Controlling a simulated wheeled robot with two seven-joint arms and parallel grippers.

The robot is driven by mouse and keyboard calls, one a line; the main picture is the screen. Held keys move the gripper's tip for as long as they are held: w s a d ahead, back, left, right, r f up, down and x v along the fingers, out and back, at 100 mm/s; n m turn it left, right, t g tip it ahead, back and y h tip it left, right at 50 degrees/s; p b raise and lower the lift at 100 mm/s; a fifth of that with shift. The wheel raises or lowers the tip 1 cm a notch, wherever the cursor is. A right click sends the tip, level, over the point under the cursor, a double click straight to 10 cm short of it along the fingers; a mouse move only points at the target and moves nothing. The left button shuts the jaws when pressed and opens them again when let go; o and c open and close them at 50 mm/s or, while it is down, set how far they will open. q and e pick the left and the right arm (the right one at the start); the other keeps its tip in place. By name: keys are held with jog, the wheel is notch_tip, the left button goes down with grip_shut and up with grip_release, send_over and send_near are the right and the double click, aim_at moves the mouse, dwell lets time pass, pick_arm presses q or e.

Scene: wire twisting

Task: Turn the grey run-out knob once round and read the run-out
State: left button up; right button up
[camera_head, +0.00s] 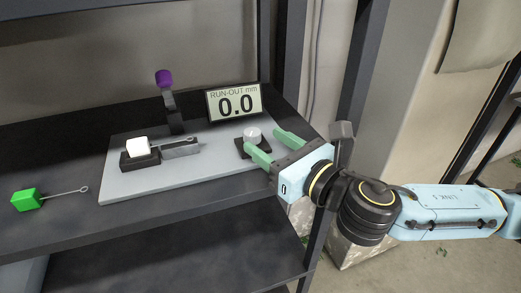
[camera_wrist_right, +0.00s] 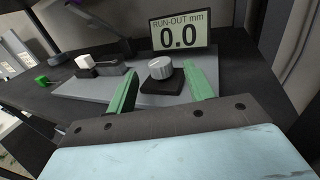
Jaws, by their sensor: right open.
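The grey run-out knob (camera_head: 252,134) sits on a dark square base (camera_head: 243,153) at the right end of the light grey board. It also shows in the right wrist view (camera_wrist_right: 161,68), upright, with a mark on its top. The display (camera_head: 235,103) behind it reads "RUN-OUT mm 0.0". My right gripper (camera_head: 268,144) is open, its green fingers apart and pointing toward the knob. In the right wrist view the knob stands beyond and between the fingertips (camera_wrist_right: 162,78), with no visible contact. My left gripper is not in view.
A green cube with a wire loop (camera_head: 27,199) lies left on the dark shelf. A dark upright stands behind my right gripper.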

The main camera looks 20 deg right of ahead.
aim_at(252, 136)
jog(key=shift+p+x, duration=0.3)
jog(key=shift+x, duration=0.7)
jog(key=shift+w+a, duration=0.15)
jog(key=shift+w, duration=0.25)
jog(key=c, duration=1)
